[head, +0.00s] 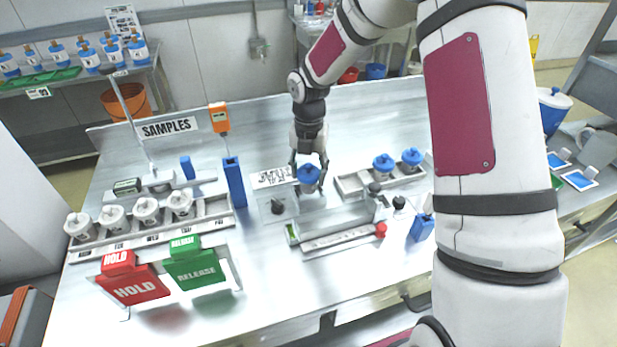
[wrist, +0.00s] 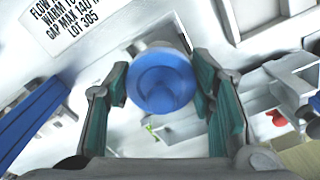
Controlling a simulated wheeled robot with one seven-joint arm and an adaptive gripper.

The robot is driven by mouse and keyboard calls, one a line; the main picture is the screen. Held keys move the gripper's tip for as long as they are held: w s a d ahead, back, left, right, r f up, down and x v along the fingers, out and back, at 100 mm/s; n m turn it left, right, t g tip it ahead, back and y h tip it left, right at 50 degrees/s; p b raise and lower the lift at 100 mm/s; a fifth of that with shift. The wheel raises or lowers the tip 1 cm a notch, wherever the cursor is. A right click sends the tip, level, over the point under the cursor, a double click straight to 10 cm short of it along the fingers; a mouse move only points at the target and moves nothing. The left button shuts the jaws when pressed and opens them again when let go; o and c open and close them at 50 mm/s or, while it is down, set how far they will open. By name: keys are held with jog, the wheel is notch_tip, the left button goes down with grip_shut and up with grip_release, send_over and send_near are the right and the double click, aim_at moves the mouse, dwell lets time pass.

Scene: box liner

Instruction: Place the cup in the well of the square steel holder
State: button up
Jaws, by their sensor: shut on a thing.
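My gripper (head: 309,170) is shut on a cup with a blue lid (head: 308,174), and it points down over the middle of the bench. In the wrist view the round blue lid (wrist: 161,80) sits between the two fingers. A square steel plate with a dark round spot, which looks like the square holder (head: 266,214), lies just left of and nearer than the cup. The cup is beside this plate, not over it. I cannot tell whether the cup's base touches the bench.
A tray with two blue-lidded cups (head: 383,163) stands to the right. A long steel fixture with a red knob (head: 381,230) lies in front. A blue upright block (head: 235,182) stands left. Red HOLD (head: 135,288) and green RELEASE (head: 197,270) blocks are at front left.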

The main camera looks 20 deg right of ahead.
jog(key=shift+f, duration=1.1)
jog(key=shift+f, duration=0.1)
jog(key=o, duration=1.2)
